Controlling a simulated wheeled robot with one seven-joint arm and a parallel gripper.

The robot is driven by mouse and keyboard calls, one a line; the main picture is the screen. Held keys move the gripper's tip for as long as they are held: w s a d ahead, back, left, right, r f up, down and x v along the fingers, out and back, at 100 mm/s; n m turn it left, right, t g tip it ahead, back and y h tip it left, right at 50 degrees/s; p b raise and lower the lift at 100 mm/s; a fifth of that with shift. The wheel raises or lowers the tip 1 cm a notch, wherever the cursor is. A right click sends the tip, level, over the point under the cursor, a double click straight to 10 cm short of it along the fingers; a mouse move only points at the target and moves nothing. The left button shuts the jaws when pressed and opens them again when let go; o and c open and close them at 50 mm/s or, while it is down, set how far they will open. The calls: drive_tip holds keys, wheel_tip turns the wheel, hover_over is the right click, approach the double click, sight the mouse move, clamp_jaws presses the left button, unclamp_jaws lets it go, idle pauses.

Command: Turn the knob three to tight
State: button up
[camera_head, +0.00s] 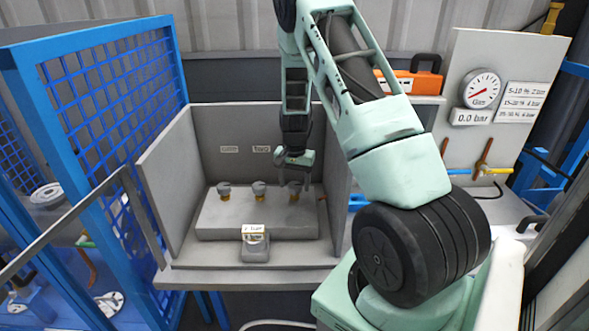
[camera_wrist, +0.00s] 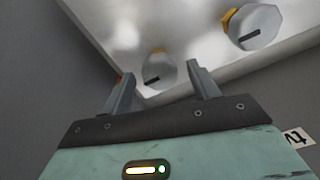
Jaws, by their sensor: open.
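Three grey knobs on yellow-orange stems stand in a row on a raised grey block (camera_head: 225,222): a left knob (camera_head: 224,187), a middle knob (camera_head: 259,186) and a right knob (camera_head: 294,187). My gripper (camera_head: 293,178) is above the right knob and points down. In the wrist view my gripper (camera_wrist: 160,74) is open, with a faceted knob (camera_wrist: 160,71) framed between its fingertips. That knob has a dark slot mark and shows no clear contact with either finger. Another knob (camera_wrist: 254,27) with a dark mark lies to the upper right. I cannot read any knob numbers.
Grey panels (camera_head: 157,190) enclose the block at the sides and back. Two small labels (camera_head: 230,149) are on the back panel. A small labelled box (camera_head: 255,246) stands in front of the block. A gauge panel (camera_head: 505,65) is at right, a blue mesh fence (camera_head: 110,95) at left.

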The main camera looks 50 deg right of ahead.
sight(295, 185)
wheel_tip(295, 185, up, 17)
drive_tip(key=b, duration=0.3)
drive_tip(key=shift+r, duration=0.1)
idle(0.5)
